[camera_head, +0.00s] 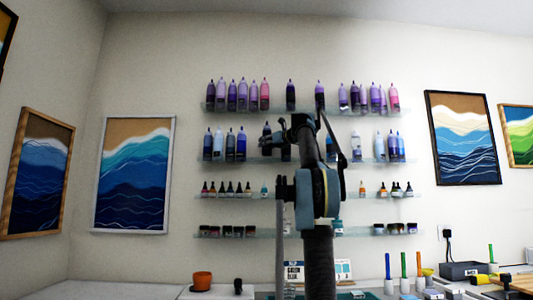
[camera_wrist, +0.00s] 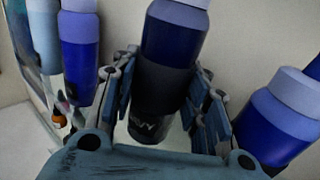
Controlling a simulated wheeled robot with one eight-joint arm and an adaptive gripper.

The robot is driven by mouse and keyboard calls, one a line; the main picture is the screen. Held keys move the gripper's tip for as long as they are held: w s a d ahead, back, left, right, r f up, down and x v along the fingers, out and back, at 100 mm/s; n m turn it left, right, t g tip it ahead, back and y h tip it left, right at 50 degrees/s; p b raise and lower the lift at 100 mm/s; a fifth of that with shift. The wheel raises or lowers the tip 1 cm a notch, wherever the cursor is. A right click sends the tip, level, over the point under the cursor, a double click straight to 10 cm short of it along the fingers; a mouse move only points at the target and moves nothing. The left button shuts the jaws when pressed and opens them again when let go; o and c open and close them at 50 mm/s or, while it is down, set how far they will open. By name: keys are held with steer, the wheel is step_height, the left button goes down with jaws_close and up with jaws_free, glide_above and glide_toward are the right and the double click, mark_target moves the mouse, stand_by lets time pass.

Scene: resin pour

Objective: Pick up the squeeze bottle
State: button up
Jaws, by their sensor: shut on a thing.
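The squeeze bottle (camera_wrist: 172,40) shows in the wrist view as a dark blue bottle with a pale blue top and a black band around its middle. It stands between the two fingers of my gripper (camera_wrist: 165,68), which are shut on it from left and right. Its lower part shows dimly between the fingers.
In the wrist view, blue bottles stand close on the left (camera_wrist: 80,55) and right (camera_wrist: 278,120). In the head view, glass shelves (camera_head: 240,160) carry several bottles and jars. Framed wave pictures (camera_head: 133,180) hang beside them.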

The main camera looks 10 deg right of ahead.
steer(key=shift+r, duration=1.75)
steer(key=shift+s+r, duration=0.1)
steer(key=shift+s, duration=0.1)
steer(key=s+a, duration=0.2)
steer(key=s, duration=1.7)
steer(key=o, duration=0.6)
steer(key=shift+c, duration=0.7)
